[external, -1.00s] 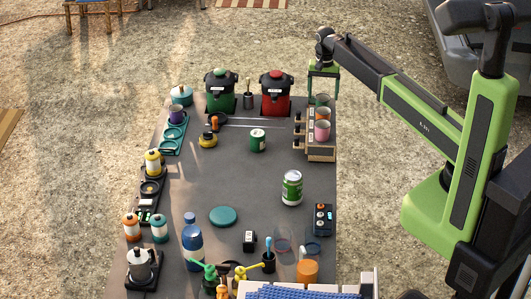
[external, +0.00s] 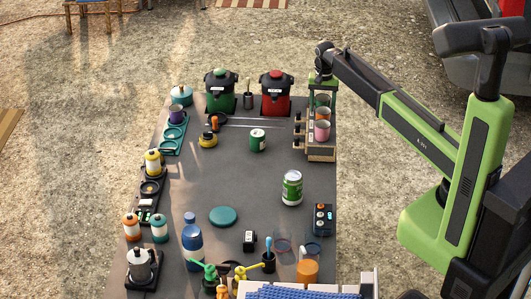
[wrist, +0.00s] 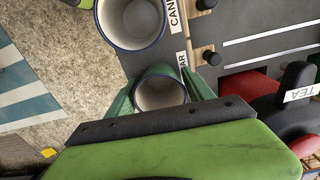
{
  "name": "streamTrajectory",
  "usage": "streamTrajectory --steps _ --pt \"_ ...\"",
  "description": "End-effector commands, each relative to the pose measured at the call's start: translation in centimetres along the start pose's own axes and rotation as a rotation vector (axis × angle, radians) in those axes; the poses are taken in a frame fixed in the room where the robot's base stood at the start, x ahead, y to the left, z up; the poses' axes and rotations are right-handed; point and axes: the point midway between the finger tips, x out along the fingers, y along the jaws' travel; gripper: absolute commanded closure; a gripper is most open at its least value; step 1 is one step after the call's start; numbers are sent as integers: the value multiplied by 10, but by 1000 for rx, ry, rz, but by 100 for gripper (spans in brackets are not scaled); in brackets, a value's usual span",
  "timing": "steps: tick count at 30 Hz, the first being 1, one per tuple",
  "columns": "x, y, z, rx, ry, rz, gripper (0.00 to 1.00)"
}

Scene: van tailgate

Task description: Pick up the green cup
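The green cup (external: 322,100) stands at the far end of the wooden rack on the table's right side. My gripper (external: 323,92) is above and around it, with one finger on either side. In the wrist view, the cup's pale inside and dark rim (wrist: 160,94) show between the green fingers of my gripper (wrist: 162,86). The fingers are spread and look open. The small gap to the cup wall is hard to judge. The cup's lower part is hidden.
An orange cup (external: 322,114) and a pink cup (external: 322,131) stand in the same rack (external: 321,153), close to the green one. A red pot (external: 276,100) is left of my gripper. The table middle is mostly clear.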

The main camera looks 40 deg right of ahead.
Motion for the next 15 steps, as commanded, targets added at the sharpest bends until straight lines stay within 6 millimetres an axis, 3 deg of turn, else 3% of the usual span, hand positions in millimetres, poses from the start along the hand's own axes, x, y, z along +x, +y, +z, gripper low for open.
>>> streamTrajectory --steps 1,11,15 --pt "0 0 0 0 0 0 47" --pt "0 0 0 0 0 0 89" --pt "0 0 0 0 0 0 89"
